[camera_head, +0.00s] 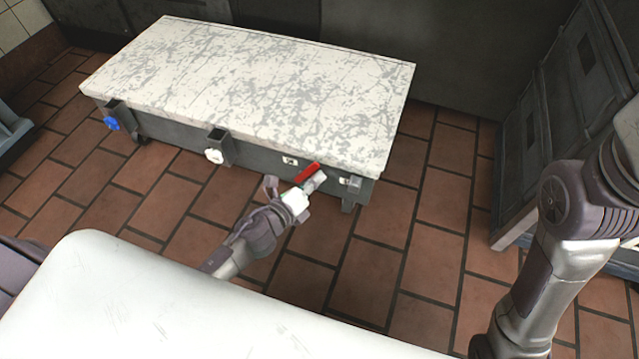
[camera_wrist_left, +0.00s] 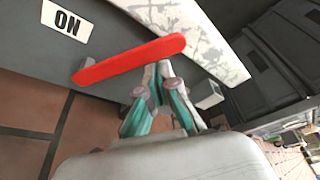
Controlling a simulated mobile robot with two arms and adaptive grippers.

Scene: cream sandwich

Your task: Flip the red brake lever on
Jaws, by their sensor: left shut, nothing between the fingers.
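The red brake lever (camera_head: 308,174) is on the front side of a low grey box, near its right end. In the left wrist view the lever (camera_wrist_left: 128,60) lies across the picture, its right end slightly higher than its left. An "ON" label (camera_wrist_left: 64,20) is on the box side, left of and above the lever. My left gripper (camera_head: 314,183) is at the lever. In the left wrist view its fingertips (camera_wrist_left: 163,68) are together at the lever's right part, partly hidden by it, with nothing between them. I cannot tell whether they touch it. My right gripper is not in view.
The box has a worn white top (camera_head: 250,85). A blue knob (camera_head: 112,123) and a white knob (camera_head: 214,156) are on its front, left of the lever. A dark cabinet (camera_head: 560,110) stands at the right. Tiled floor (camera_head: 350,280) in front of the box is clear.

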